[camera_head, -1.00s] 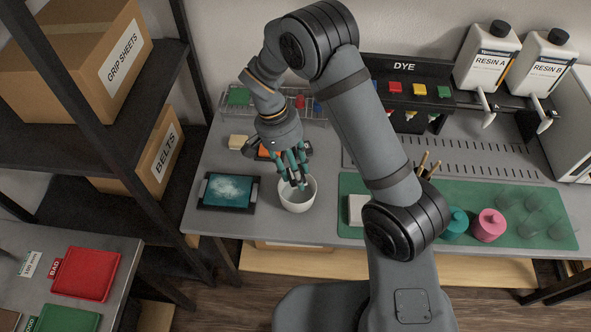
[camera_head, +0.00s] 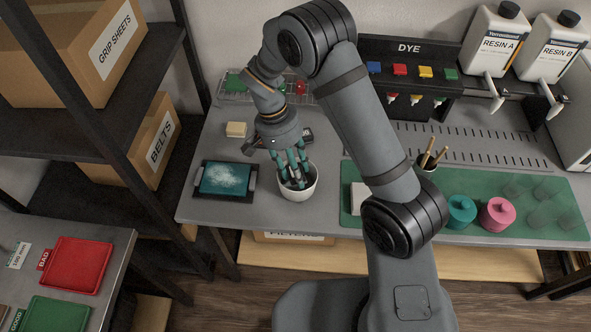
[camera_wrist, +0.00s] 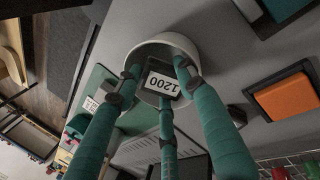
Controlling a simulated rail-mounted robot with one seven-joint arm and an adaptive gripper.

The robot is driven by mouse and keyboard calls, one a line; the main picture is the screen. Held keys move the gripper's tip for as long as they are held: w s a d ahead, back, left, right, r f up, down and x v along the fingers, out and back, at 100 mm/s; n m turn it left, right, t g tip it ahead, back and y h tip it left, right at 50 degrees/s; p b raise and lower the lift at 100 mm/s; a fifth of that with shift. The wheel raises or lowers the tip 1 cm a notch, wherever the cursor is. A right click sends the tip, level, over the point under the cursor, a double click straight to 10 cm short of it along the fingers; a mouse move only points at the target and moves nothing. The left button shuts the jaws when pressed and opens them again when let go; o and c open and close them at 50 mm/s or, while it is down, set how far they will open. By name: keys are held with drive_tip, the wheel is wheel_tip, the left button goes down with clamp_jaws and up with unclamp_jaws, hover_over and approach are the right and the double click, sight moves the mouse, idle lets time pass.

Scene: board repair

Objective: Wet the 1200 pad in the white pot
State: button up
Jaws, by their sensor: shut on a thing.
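The white pot (camera_head: 311,184) stands on the grey bench, right of the framed teal sheet. My gripper (camera_head: 293,182) points down into its mouth. In the wrist view the green fingers of my gripper (camera_wrist: 158,92) are closed around the 1200 pad (camera_wrist: 160,84), a dark block with a white label reading 1200. The pad is at the pot's opening, inside the rim (camera_wrist: 150,42) as seen from the wrist. The head view hides the pad behind the fingers. I cannot tell whether the pad touches water.
A framed teal sheet (camera_head: 226,179) lies left of the pot. An orange pad in a dark holder (camera_wrist: 287,95) shows in the wrist view. The green mat (camera_head: 470,222) with teal and pink pots is at right.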

drive_tip(key=shift+r, duration=0.1)
drive_tip(key=shift+r+p, duration=2.65)
drive_tip(key=shift+r, duration=0.8)
drive_tip(key=shift+r, duration=0.1)
wheel_tip(320, 180, up, 4)
drive_tip(key=p, duration=0.3)
drive_tip(key=shift+s, duration=0.1)
